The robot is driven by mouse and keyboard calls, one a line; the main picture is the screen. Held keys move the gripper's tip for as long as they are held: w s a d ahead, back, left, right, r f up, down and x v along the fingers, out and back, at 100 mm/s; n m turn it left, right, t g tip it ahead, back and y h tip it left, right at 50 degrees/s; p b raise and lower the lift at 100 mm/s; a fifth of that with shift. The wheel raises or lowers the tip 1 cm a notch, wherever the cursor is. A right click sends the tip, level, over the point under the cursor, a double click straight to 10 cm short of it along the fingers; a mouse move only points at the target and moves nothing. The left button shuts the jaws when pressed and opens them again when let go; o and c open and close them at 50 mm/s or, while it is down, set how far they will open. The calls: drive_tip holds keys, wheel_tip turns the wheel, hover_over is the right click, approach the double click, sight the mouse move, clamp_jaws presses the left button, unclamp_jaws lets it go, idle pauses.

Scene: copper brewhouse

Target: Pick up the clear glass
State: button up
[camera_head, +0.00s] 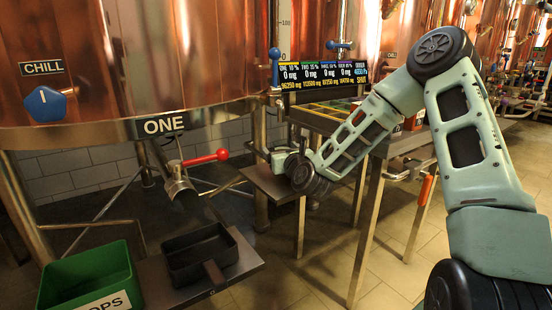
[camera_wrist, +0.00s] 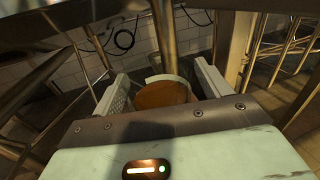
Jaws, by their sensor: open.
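My gripper (camera_wrist: 161,74) shows in the wrist view with its two pale fingers apart. Between them is a rounded amber-brown thing (camera_wrist: 163,96) with a pale curved rim. It may be the clear glass with amber contents, but I cannot tell for sure. Its lower part is hidden behind the gripper body, and I see no clear contact with the fingers. In the head view my gripper (camera_head: 268,155) is low over a small metal shelf (camera_head: 272,187). I cannot make out a clear glass there.
A tap with a red handle (camera_head: 206,160) hangs under the copper vessel (camera_head: 120,60). A black tray (camera_head: 200,255) and a green bin (camera_head: 88,278) stand at the lower left. Metal legs surround the shelf.

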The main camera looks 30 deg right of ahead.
drive_tip(key=c, duration=1.3)
drive_tip(key=shift+r, duration=0.15)
